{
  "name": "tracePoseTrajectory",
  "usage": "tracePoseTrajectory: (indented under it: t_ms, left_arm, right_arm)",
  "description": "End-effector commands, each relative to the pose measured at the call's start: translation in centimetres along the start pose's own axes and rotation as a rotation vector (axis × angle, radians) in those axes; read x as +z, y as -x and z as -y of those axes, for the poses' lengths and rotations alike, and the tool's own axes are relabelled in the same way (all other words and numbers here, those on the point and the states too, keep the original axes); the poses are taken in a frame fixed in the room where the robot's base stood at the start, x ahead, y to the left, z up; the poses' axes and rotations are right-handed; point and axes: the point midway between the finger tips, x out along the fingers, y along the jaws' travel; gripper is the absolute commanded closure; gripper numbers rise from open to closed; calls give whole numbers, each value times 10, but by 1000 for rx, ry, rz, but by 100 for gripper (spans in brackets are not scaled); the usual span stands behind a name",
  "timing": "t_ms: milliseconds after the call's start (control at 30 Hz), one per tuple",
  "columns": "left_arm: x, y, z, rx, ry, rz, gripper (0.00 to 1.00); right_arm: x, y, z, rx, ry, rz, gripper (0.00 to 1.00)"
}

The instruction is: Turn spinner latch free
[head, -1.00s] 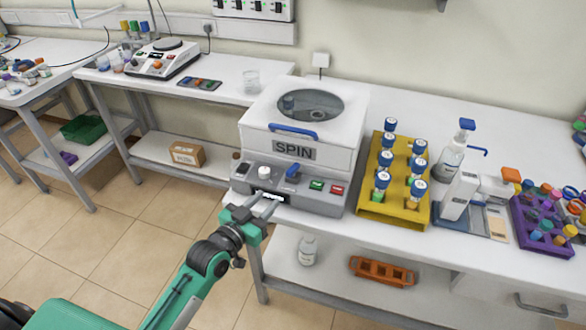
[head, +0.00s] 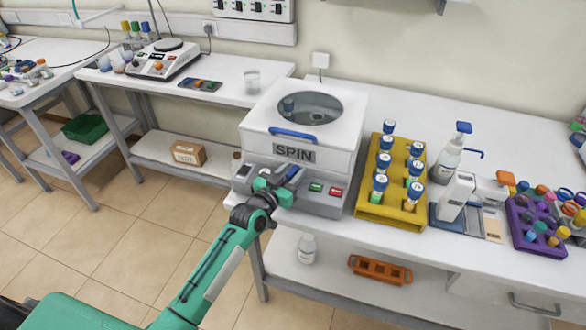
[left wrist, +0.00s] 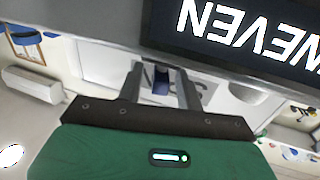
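The white spinner (head: 300,125), marked SPIN, stands on the bench with a round window in its lid and a blue handle at its front edge. Its blue latch (head: 292,174) sits on the grey front panel and is partly hidden by my left gripper (head: 284,184). In the left wrist view a blue piece, apparently the latch (left wrist: 162,82), shows between the two fingers of my left gripper (left wrist: 162,75). The fingers are apart, with gaps on both sides of it. My right gripper is in no view.
The panel has green (head: 316,187) and red (head: 336,191) buttons right of the latch. A yellow rack (head: 390,211) of capped tubes stands close to the spinner's right. A dark display (left wrist: 245,35) with white letters fills the wrist view's upper right.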

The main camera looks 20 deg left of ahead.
Motion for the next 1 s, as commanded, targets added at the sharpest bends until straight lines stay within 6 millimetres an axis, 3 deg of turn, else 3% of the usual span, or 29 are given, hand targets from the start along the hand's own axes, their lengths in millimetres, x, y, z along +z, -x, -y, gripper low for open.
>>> tracePoseTrajectory:
  t_ms: [400, 433, 600, 800, 1000]
  left_arm:
    - [0, -9, 0, 0, -1, 0, 64]
    - [0, -9, 0, 0, -1, 0, 66]
    - [0, -9, 0, 0, -1, 0, 99]
    - [-1, -9, 0, -6, 1, 0, 100]
    - [-6, -10, 0, -68, 6, -4, 100]
  right_arm:
    - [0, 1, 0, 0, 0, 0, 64]
    - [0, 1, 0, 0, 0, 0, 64]
    - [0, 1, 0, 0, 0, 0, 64]
    - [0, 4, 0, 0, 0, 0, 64]
    - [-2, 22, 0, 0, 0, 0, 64]
